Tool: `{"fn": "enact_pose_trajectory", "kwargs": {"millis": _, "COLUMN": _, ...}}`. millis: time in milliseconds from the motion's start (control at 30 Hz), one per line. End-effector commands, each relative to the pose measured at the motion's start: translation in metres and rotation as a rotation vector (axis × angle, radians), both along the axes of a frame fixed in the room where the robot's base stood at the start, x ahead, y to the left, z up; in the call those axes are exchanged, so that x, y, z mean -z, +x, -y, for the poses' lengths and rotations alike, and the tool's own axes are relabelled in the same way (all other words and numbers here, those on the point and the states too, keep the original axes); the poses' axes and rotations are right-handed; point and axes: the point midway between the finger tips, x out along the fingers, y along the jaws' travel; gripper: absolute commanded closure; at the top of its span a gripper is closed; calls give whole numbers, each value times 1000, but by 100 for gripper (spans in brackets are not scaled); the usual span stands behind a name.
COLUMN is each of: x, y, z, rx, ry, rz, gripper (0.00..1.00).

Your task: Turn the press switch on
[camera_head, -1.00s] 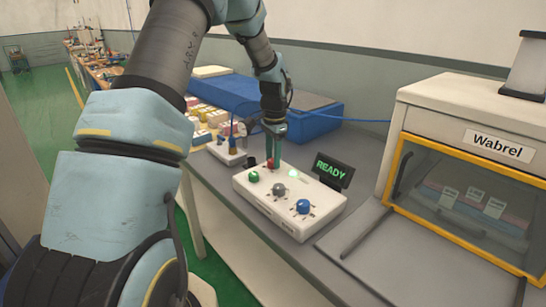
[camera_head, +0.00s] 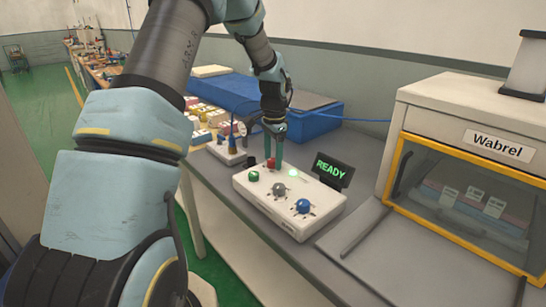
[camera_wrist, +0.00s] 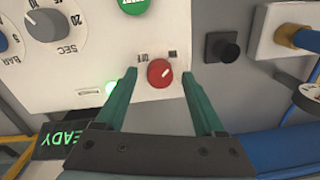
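The white control box (camera_head: 250,190) stands on the grey bench. Its red switch knob (camera_head: 271,163) is at the far left corner of the top. In the wrist view the red knob (camera_wrist: 160,73) has a pale pointer line and two small labels, too small to read surely. My gripper (camera_head: 273,155) points down over this knob. In the wrist view my gripper's (camera_wrist: 158,76) green fingers are open, one on each side of the knob, with visible gaps. Contact cannot be told.
A green button (camera_head: 253,176), grey dial (camera_head: 279,190) and blue dial (camera_head: 303,206) share the box top. A lit green lamp (camera_head: 292,173) and a READY display (camera_head: 331,170) are close right. A black knob (camera_wrist: 223,50) and the Wabrel press (camera_head: 450,150) stand nearby.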

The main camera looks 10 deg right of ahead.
Motion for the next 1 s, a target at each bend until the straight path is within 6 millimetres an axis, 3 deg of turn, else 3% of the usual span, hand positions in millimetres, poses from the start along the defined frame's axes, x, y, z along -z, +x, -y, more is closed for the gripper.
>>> {"fn": "enact_pose_trajectory", "kwargs": {"millis": 267, "x": -4, "y": 0, "z": 0, "rx": 0, "ry": 0, "rz": 0, "gripper": 29}}
{"fn": "enact_pose_trajectory", "kwargs": {"millis": 700, "x": -81, "y": -3, "z": 1, "rx": 0, "ry": -1, "rz": 3, "gripper": 29}}
{"fn": "enact_pose_trajectory", "kwargs": {"millis": 1000, "x": -107, "y": -4, "z": 1, "rx": 0, "ry": 0, "rz": 0, "gripper": 29}}
